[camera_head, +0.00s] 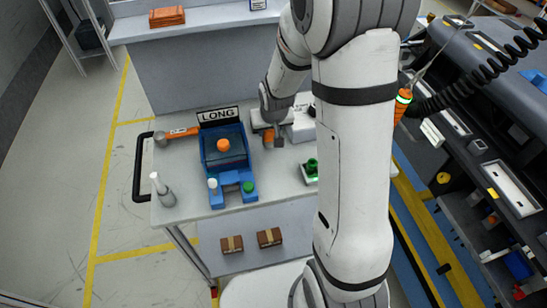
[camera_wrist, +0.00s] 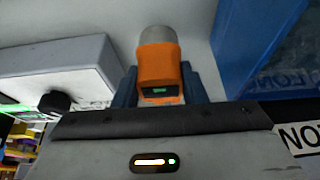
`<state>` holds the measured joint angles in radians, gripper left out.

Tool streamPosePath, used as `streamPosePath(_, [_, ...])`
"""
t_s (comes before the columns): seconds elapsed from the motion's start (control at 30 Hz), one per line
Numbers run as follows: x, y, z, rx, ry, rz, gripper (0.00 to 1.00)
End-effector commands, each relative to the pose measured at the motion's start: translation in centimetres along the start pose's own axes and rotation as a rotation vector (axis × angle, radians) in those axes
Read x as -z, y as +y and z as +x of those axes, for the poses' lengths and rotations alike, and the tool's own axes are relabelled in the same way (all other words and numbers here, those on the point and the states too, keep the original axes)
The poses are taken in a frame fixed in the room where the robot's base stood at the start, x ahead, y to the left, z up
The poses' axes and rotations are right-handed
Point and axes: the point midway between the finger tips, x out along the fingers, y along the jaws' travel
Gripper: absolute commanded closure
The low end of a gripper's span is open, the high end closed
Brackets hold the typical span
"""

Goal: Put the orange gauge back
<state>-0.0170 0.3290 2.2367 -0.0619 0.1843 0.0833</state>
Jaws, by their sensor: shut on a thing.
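The orange gauge (camera_wrist: 160,68) has a grey round end and a small green display. In the wrist view it sits between the blue-grey fingers of my gripper (camera_wrist: 160,88), which is shut on it. In the head view the gauge (camera_head: 267,137) shows as a small orange patch at my gripper (camera_head: 273,138), over the bench right of the blue stand. The blue stand (camera_head: 213,197) carries a LONG sign, with an orange knob and white and green pegs. Whether the gauge touches the bench is unclear.
A white box (camera_head: 300,126) stands close to the right of my gripper. A green part (camera_head: 311,167) lies nearer the front. An orange-handled hammer (camera_head: 178,134) and a grey bottle (camera_head: 163,190) are left of the stand. My arm hides part of the bench.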

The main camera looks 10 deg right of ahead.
Motion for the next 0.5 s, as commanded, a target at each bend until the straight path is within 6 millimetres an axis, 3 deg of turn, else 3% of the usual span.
streamPosePath(0.03, [0.2,-0.1,0.9,0.001,0.011,0.0,0.91])
streamPosePath(0.17, [1.1,-0.2,-0.1,0.002,0.013,-0.003,0.91])
streamPosePath(0.5, [1.1,-0.3,-4.9,0.005,0.009,-0.003,0.91])
